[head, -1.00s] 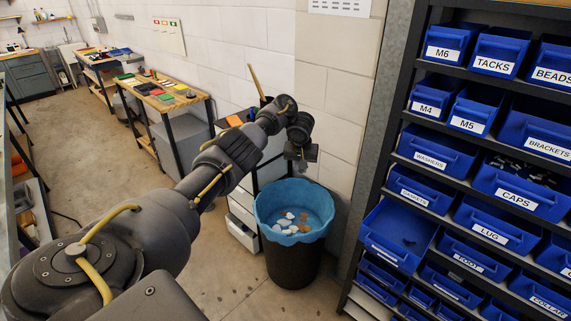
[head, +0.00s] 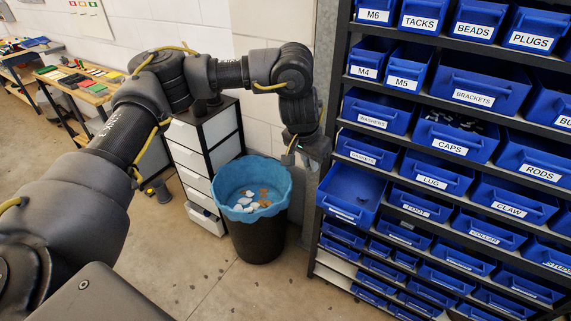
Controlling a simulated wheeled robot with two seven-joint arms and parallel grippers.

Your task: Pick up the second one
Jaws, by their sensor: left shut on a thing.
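My left gripper (head: 308,152) hangs at the left edge of the blue bin rack, pointing down. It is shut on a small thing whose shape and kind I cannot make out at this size. An open, unlidded blue bin (head: 346,186) sticks out of the rack to the right of and below the gripper. A small dark thing seems to lie in this bin. The task names no object, so I cannot tell which thing is "the second one". My right gripper is not in view.
The rack's labelled bins include CAPS (head: 455,137), BRACKETS (head: 478,88) and LUG (head: 436,175). A bin lined in blue (head: 262,222), holding white and brown scraps, stands on the floor left of the rack. A drawer cabinet (head: 195,160) stands behind it.

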